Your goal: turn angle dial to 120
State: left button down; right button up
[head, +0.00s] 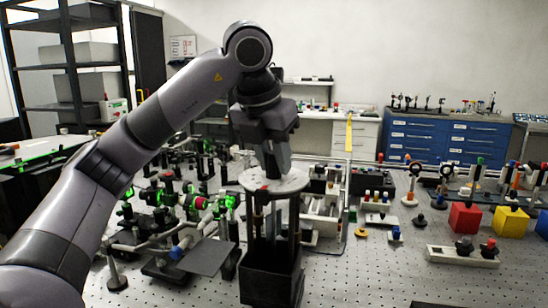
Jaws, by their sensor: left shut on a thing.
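The angle dial is a round pale grey disc (292,183) lying flat on top of a dark stand (270,272) in the middle of the head view. A small red mark shows at its front left edge. My left gripper (273,174) points straight down over the middle of the disc. Its fingers are shut on the dial's centre, and they hide the part they hold. The numbers on the dial are too small to read. My right gripper is out of view.
Optical mounts with green-lit parts (190,202) stand close on the left. A white tray with parts (322,215) is just right of the stand. Red (464,218) and yellow (510,222) cubes sit farther right. The perforated bench top (365,275) is clear at front right.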

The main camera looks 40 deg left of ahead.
pick_arm(q)
jog(key=shift+r, duration=0.1)
jog(key=c, duration=0.9)
grip_release()
jog(key=p+v, duration=0.2)
jog(key=v, duration=0.4)
jog(key=shift+s+r+p, duration=0.2)
jog(key=shift+r+p, duration=0.25)
jog(key=shift+r, duration=0.05)
